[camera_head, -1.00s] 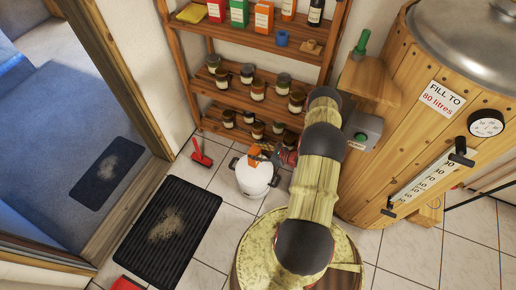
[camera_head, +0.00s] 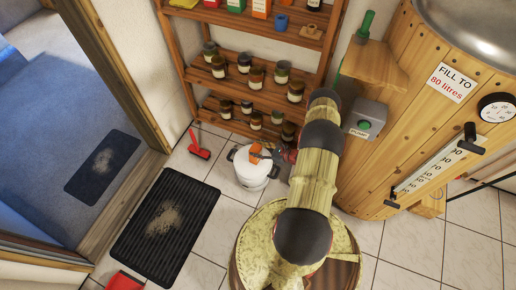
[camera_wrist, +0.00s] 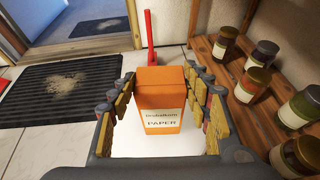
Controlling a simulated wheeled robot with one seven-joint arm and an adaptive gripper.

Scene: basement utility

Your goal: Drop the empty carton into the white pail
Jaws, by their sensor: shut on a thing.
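The orange carton (camera_wrist: 163,90) has a pale label reading "PAPER". It stands upright between the fingers of my gripper (camera_wrist: 163,102) in the wrist view, and my gripper is shut on it. In the head view the carton (camera_head: 255,150) shows as a small orange patch over the white pail (camera_head: 252,175), with my gripper (camera_head: 262,152) beside it. The pail has dark handles at its sides and stands on the tiled floor. Its white inside (camera_wrist: 150,145) shows below the carton in the wrist view. The carton's exact height against the rim is hard to tell.
A wooden shelf (camera_head: 235,92) with several jars stands behind the pail. A wooden vat (camera_head: 410,120) stands right.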

